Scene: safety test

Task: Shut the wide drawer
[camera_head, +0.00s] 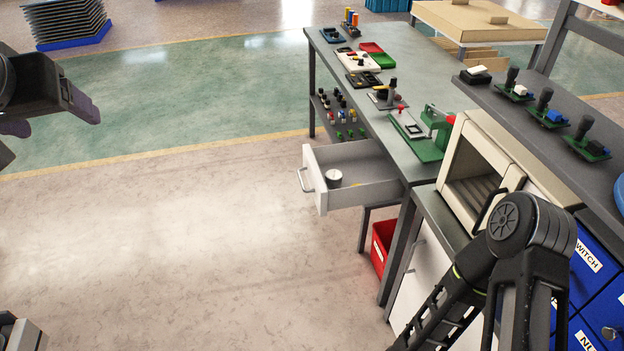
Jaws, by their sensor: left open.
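The wide drawer (365,193) is a light grey drawer under the workbench. It is pulled out to the left, well clear of the bench front, with a bar handle (304,180) on its front panel. A white round object (334,177) and a small yellow item lie inside. My left gripper (62,108) is dark and open at the upper left, far from the drawer and apart from everything; part of it is cut off by the picture's edge. My right arm (520,225) shows at the lower right, in front of the cabinet; its gripper is not visible.
The grey workbench (345,75) carries several fixtures, and a beige open box (482,180) stands at its near end. A red bin (382,245) is below. Blue labelled drawers (590,262) are at the right. The floor left of the drawer is clear.

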